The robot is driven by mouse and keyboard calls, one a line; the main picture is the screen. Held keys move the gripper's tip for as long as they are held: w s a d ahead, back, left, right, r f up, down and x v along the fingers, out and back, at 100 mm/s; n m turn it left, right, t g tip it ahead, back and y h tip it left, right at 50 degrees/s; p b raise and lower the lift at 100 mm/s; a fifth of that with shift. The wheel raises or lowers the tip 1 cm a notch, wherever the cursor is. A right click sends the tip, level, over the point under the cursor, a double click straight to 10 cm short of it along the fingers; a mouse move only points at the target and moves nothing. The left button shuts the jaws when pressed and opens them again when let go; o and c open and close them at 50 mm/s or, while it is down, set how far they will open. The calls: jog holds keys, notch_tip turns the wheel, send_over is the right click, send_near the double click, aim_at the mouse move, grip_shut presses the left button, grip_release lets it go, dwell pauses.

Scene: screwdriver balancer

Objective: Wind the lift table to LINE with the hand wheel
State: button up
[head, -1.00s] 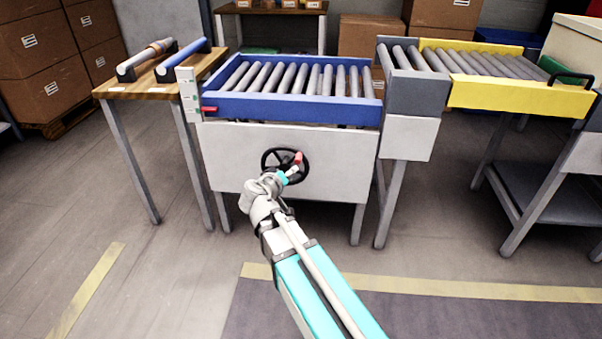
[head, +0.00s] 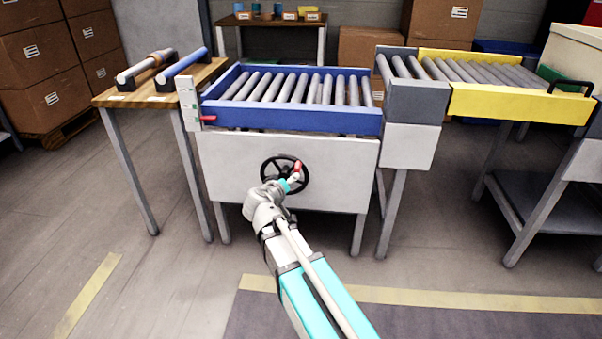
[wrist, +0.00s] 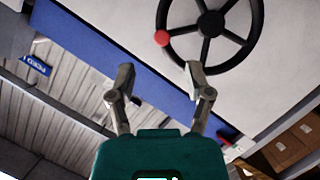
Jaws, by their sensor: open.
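The lift table (head: 290,119) has a blue frame with grey rollers above a white front panel. A black hand wheel (head: 264,168) with a red knob (head: 297,167) is on that panel. The wheel also shows in the wrist view (wrist: 210,24), its knob (wrist: 162,38) at the left of the rim. My gripper (wrist: 160,76) is open and empty, its fingertips apart from the knob, which appears ahead between them. In the head view my gripper (head: 290,184) covers part of the wheel. A white scale plate (head: 187,100) with a red pointer (head: 208,118) is at the table's left; its lettering is unreadable.
A grey roller section (head: 415,103) and a yellow-sided conveyor (head: 520,104) stand at the right. A wooden bench (head: 130,98) with two rods stands at the left. Stacked boxes (head: 35,60) are behind it. The floor in front is clear.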

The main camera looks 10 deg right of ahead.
aim_at(299, 172)
jog(key=b+x, duration=0.3)
jog(key=x, duration=0.8)
jog(key=shift+w+a, duration=0.1)
jog(key=shift+c, duration=0.3)
jog(key=c, duration=0.7)
jog(key=shift+f, duration=0.1)
grip_shut()
